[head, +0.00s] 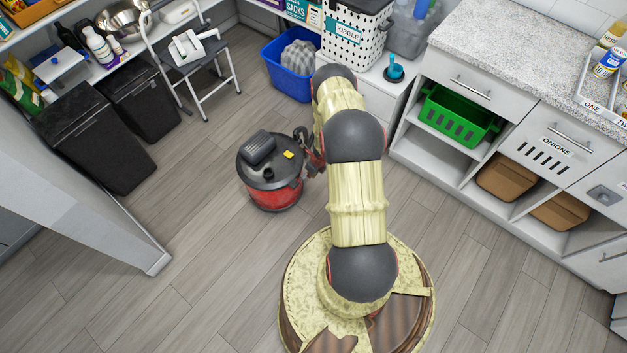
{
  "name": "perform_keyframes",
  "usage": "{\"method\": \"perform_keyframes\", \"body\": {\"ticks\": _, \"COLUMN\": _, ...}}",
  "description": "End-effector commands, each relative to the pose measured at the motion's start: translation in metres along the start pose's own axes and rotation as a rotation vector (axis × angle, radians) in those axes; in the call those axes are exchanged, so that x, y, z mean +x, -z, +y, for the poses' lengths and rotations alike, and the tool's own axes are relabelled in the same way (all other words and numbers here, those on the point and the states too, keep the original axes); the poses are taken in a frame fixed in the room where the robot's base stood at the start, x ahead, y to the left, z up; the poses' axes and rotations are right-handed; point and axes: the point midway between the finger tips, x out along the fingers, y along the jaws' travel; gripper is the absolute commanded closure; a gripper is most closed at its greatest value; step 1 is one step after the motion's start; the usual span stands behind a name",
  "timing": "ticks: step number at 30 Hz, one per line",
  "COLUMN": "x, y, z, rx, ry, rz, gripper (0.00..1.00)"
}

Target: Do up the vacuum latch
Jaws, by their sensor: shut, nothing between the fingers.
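The vacuum (270,195) is a red drum with a dark grey lid, standing upright on the floor left of my arm. Its lid has a black handle block (258,148), a dark round port and a small yellow patch (288,154). My gripper (308,150) is at the vacuum's right side, by the lid's edge, small and dark in this view. It is shut with nothing in it. I cannot tell whether it touches the vacuum. The latch cannot be made out; the gripper and arm cover part of that side.
A blue bin (288,78) and a white dotted kibble box (352,45) stand behind. A step stool (203,75) and black bins (92,135) are at the left. A counter with a green basket (458,115) is at the right. The floor left of the vacuum is clear.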

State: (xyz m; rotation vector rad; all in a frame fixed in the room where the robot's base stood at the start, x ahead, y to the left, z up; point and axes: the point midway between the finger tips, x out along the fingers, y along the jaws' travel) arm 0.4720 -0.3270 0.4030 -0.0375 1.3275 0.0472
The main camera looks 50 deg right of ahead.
Motion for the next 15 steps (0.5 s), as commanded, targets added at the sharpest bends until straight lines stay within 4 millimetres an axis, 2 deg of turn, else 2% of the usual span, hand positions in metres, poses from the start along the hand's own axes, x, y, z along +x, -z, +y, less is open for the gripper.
{"method": "perform_keyframes", "body": {"ticks": 1, "x": -0.007, "y": -0.005, "z": 0.000, "rx": 0.000, "ry": 0.000, "rz": 0.000, "gripper": 1.00}}
{"method": "perform_keyframes", "body": {"ticks": 6, "x": -0.016, "y": -0.012, "z": 0.001, "rx": 0.000, "ry": -0.001, "rz": 0.001, "gripper": 1.00}}
{"method": "perform_keyframes", "body": {"ticks": 15, "x": -0.017, "y": -0.013, "z": 0.000, "rx": 0.001, "ry": 0.000, "rz": 0.001, "gripper": 1.00}}
